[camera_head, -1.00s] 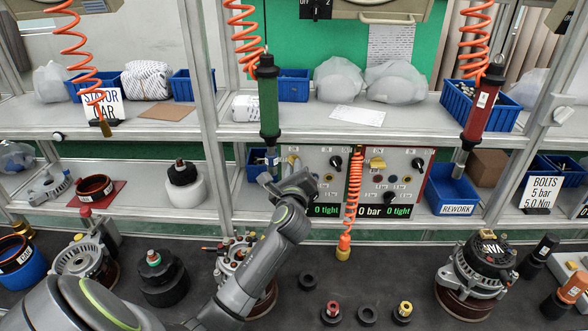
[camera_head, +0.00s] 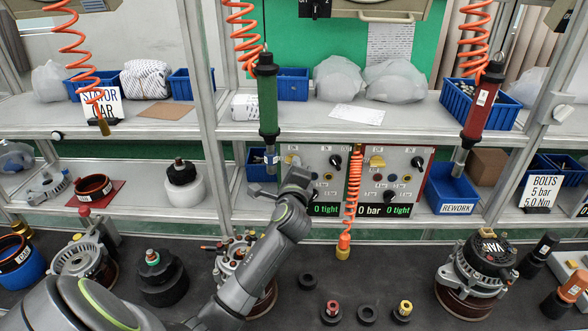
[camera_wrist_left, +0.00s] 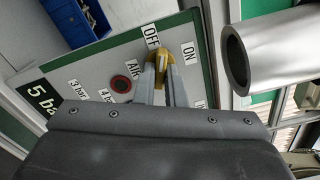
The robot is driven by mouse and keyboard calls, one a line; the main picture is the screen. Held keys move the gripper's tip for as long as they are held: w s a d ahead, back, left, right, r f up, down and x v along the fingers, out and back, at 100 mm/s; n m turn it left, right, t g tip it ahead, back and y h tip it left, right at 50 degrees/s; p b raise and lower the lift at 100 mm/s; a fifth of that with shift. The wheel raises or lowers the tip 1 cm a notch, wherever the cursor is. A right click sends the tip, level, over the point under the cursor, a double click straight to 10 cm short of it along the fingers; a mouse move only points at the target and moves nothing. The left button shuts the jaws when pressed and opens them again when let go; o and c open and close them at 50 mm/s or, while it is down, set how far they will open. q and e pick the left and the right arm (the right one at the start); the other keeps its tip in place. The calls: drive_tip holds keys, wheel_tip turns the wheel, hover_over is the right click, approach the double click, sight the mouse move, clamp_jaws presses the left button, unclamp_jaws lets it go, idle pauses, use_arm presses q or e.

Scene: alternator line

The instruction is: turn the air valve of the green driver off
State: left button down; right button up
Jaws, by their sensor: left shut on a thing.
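The green driver (camera_head: 267,100) hangs upright from an orange coiled hose in front of the shelf. Its panel (camera_head: 325,163) stands behind it, with my left arm's wrist in front of the panel's left part. In the left wrist view, my left gripper (camera_wrist_left: 164,64) is shut on the yellow air valve handle (camera_wrist_left: 160,55). My right gripper is not in view.
A metal tube (camera_wrist_left: 245,60) passes close beside the gripper in the left wrist view. The neighbouring panel (camera_head: 396,170) reads 0 bar, and an orange coiled hose (camera_head: 354,190) hangs between the panels. Alternator parts stand on the dark bench (camera_head: 390,260). The red driver (camera_head: 483,105) hangs at right.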

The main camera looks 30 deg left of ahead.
use_arm(q)
drive_tip(key=shift+r+n+b, duration=0.15)
drive_tip(key=shift+n+b, duration=0.35)
drive_tip(key=shift+n, duration=1.7)
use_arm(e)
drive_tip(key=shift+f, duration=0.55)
use_arm(q)
drive_tip(key=c, duration=1.5)
unclamp_jaws()
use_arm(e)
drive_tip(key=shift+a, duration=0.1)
